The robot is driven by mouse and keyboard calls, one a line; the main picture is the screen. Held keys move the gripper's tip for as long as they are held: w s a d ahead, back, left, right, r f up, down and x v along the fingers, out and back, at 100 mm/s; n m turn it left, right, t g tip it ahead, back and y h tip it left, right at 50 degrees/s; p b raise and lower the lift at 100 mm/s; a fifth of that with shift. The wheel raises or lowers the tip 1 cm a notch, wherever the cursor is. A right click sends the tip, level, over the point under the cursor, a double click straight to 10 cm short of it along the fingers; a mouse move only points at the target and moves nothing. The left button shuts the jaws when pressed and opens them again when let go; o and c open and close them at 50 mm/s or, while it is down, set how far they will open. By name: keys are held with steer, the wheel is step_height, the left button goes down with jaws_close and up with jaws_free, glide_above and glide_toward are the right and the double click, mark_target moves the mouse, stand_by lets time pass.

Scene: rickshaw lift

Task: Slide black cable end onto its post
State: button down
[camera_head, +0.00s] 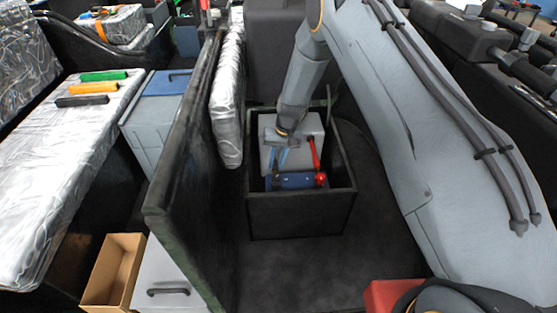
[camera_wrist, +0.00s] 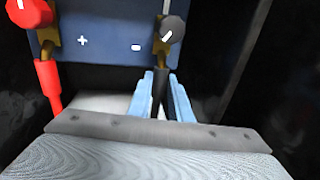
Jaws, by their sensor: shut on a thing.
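In the wrist view, my gripper (camera_wrist: 161,78) has its two blue fingers shut on the black cable (camera_wrist: 160,92), just short of the battery's blue panel (camera_wrist: 105,45). A brass-coloured end (camera_wrist: 159,52) of the black cable lies at the black knob (camera_wrist: 172,29), right of the minus mark. The knob hides the post, so I cannot tell whether the end is around it. The red cable (camera_wrist: 48,85) runs to the red knob (camera_wrist: 28,14) by the plus mark. In the head view, my gripper (camera_head: 281,156) reaches down over the grey battery (camera_head: 309,130); the black cable is hard to make out there.
The battery sits in an open black box (camera_head: 297,222) with raised walls. A tall dark panel (camera_head: 185,165) and a silver-wrapped pad (camera_head: 228,100) stand close on the left. A cardboard box (camera_head: 112,270) lies at the lower left. Dark floor is clear in front of the black box.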

steer(key=c, duration=1.6)
jaws_free()
steer(key=shift+s, duration=0.3)
steer(key=shift+w, duration=0.1)
steer(key=shift+r, duration=0.25)
steer(key=r, duration=0.2)
steer(key=d+r, duration=0.1)
steer(key=r, duration=0.4)
steer(key=shift+d+b, duration=0.25)
steer(key=shift+b, duration=0.15)
steer(key=shift+r, duration=0.1)
